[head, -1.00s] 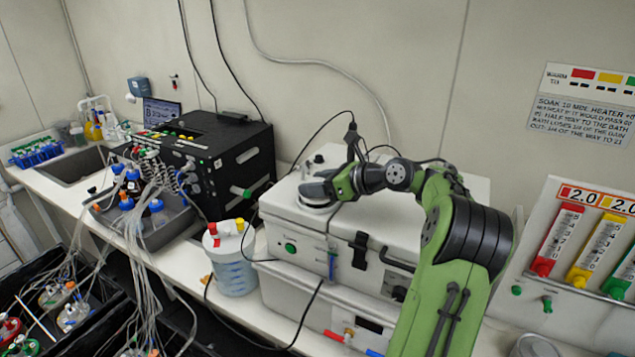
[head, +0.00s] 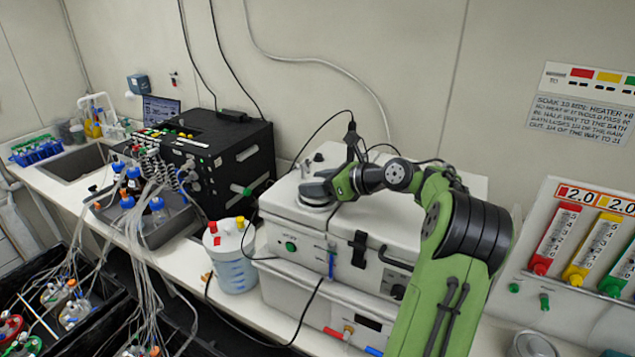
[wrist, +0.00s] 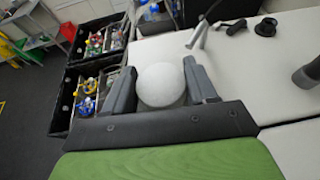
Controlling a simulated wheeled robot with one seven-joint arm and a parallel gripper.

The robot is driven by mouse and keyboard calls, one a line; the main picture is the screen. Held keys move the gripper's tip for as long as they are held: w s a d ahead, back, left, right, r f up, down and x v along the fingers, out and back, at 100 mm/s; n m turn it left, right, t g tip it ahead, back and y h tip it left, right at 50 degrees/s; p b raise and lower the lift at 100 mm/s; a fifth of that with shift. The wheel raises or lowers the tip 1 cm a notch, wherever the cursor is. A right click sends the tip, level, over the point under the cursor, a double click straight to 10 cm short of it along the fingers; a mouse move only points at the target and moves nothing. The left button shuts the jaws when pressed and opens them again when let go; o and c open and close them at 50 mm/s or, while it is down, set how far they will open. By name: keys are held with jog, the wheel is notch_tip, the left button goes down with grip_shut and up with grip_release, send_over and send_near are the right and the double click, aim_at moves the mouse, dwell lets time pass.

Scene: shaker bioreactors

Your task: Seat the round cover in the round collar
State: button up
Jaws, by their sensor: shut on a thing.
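My gripper (head: 318,191) is over the left part of the white box lid (head: 425,225), its fingers low over the top. In the wrist view my gripper (wrist: 162,92) has its two dark fingers on either side of a white round cover (wrist: 161,84), shut on it. In the head view only a pale edge of the cover shows under the fingers. A dark ring shows just below the fingers on the lid; I cannot tell whether the cover is inside it or above it. The collar is hidden in the wrist view.
A black cabinet (head: 240,160) and a white bucket (head: 231,262) with red and yellow caps stand left of the box. A thin black cable loops over the box's back. Black trays of bottles (wrist: 90,95) lie lower down.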

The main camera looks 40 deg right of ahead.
jog(key=shift+f, duration=0.8)
jog(key=o, duration=1.1)
jog(key=shift+o, duration=0.2)
jog(key=p+v, duration=0.1)
jog(key=v, duration=1.5)
